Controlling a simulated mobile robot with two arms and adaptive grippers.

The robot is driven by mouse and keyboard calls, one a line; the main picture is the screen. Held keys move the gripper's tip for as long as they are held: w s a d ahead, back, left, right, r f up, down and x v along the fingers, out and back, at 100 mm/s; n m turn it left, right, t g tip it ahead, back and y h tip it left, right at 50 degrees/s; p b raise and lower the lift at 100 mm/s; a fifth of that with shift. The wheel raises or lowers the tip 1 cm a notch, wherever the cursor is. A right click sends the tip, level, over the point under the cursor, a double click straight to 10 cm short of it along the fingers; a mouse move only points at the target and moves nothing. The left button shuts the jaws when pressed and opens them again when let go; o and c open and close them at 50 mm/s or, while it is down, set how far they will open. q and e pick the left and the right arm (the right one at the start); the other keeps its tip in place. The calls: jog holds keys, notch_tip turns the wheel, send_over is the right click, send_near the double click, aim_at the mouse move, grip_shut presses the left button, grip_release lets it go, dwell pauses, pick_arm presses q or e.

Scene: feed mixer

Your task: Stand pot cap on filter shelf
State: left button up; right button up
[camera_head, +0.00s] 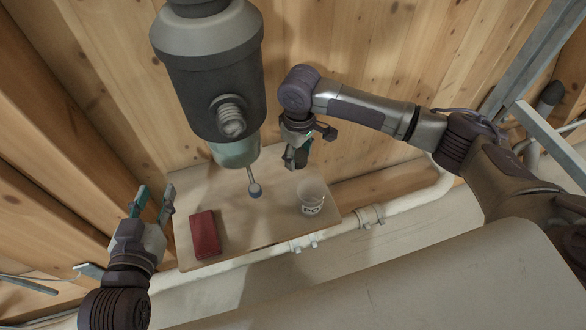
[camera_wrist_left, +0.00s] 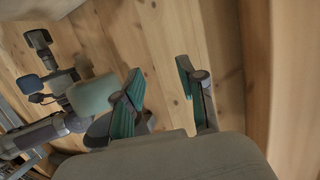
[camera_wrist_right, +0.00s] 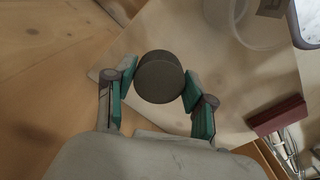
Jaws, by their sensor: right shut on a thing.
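The pot cap (camera_wrist_right: 160,77), a dark grey short cylinder, is between the fingers of my right gripper (camera_wrist_right: 158,82) in the right wrist view. The right gripper is shut on it. In the head view my right gripper (camera_head: 296,156) hangs above the back right part of the filter shelf (camera_head: 228,252), a pale wooden board. The cap is hard to separate from the dark fingers there. My left gripper (camera_head: 153,203) is open and empty, at the shelf's left edge. Its spread fingers also show in the left wrist view (camera_wrist_left: 160,76).
The shelf's middle front is clear.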

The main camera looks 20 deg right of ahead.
aim_at(298, 172)
jog(key=shift+f, duration=0.85)
notch_tip(298, 172, down, 3)
jog(key=shift+f+b, duration=0.1)
jog(key=shift+b, duration=0.8)
pick_arm(q)
notch_tip(298, 172, up, 8)
jog(key=d+t+h, duration=0.1)
jog(key=t, duration=0.4)
jog(key=shift+w+d+r+t+h, duration=0.2)
jog(key=shift+w+t+h, duration=0.1)
jog(key=shift+w, duration=0.05)
jog(key=shift+f, duration=0.15)
pick_arm(e)
jog(key=o, duration=1.3)
